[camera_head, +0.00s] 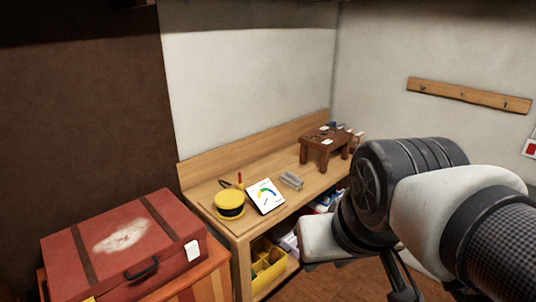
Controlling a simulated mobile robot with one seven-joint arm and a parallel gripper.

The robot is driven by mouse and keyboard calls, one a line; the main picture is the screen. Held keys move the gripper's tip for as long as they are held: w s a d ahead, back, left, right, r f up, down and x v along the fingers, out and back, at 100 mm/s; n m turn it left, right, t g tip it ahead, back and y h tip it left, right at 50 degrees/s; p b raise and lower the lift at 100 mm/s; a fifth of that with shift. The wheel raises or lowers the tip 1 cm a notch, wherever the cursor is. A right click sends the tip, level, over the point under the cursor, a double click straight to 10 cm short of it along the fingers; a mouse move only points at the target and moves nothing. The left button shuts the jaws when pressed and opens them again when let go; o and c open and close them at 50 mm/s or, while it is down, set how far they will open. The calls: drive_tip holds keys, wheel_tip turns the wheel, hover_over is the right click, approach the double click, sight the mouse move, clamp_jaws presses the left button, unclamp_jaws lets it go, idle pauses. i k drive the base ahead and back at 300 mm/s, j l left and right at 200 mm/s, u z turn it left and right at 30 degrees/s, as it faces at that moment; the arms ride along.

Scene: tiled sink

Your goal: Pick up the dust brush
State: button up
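I cannot make out a dust brush for certain among the small things on the wooden workbench (292,215). A yellow round object with a black band (229,203) stands near the bench's front left corner. A thin red-tipped item (240,180) lies behind the yellow object. My arm fills the right side, in front of the bench. Dark parts at its lower end, perhaps my gripper, show at the bottom edge; the fingertips are not visible, and I cannot tell whether it is open.
A red suitcase (170,259) lies on a wooden surface at the lower left. A small brown stand (321,142) with little items is at the bench's far end. Yellow bins (267,262) sit on the lower shelf. A peg rail (468,97) hangs on the right wall.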

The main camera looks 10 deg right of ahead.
sight(294, 181)
drive_tip(key=z, duration=0.25)
drive_tip(key=u, duration=1.05)
drive_tip(key=z, duration=1.05)
drive_tip(key=i+l+u, duration=0.1)
drive_tip(key=u, duration=0.3)
drive_tip(key=i+l+u, duration=0.1)
drive_tip(key=u, duration=0.35)
drive_tip(key=i+l+u, duration=0.15)
drive_tip(key=l, duration=0.2)
drive_tip(key=i+l+u, duration=0.35)
drive_tip(key=l, duration=0.4)
drive_tip(key=i+l, duration=0.1)
drive_tip(key=l, duration=0.25)
drive_tip(key=i+l, duration=0.15)
drive_tip(key=l, duration=0.2)
drive_tip(key=i+l, duration=0.1)
drive_tip(key=l, duration=0.25)
drive_tip(key=i+l, duration=0.15)
drive_tip(key=l, duration=0.2)
drive_tip(key=i+l+u, duration=0.1)
drive_tip(key=l, duration=0.25)
drive_tip(key=i+l, duration=0.15)
drive_tip(key=l, duration=0.2)
